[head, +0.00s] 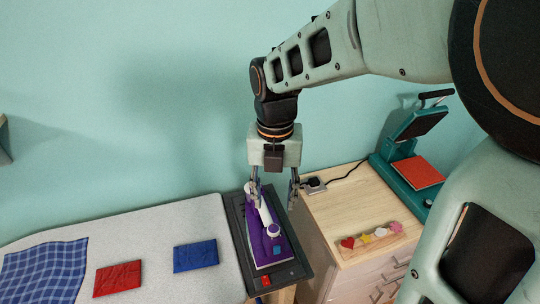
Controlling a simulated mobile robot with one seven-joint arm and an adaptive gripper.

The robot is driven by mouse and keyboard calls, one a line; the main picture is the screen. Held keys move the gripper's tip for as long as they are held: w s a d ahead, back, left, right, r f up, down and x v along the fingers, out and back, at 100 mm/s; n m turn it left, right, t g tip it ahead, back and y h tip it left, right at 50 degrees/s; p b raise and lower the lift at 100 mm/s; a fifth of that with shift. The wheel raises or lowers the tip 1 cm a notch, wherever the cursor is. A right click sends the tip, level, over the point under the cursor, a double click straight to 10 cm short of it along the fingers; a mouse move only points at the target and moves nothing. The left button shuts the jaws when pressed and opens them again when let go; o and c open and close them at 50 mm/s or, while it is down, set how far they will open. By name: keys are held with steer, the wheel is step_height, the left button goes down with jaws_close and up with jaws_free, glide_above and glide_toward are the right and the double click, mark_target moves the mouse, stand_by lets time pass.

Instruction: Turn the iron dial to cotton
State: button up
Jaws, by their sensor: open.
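A purple iron (262,252) lies on a dark rest (297,262) at the right end of the ironing board. A round white knob (273,230), which looks like the dial, sits on top of the iron towards its right side. Its markings are too small to read. I cannot tell whether a finger touches the iron. The gripper is behind the knob in the picture.
The pale ironing board (130,250) holds a plaid cloth (45,272), a red folded cloth (118,279) and a blue folded cloth (195,256). Right of the rest, a wooden cabinet (335,205) carries a strip of coloured shapes (371,239), a plug with cord (314,184) and a teal heat press (405,180).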

mark_target(274, 228)
step_height(274, 228, down, 10)
steer(key=shift+b, duration=0.6)
jaws_close()
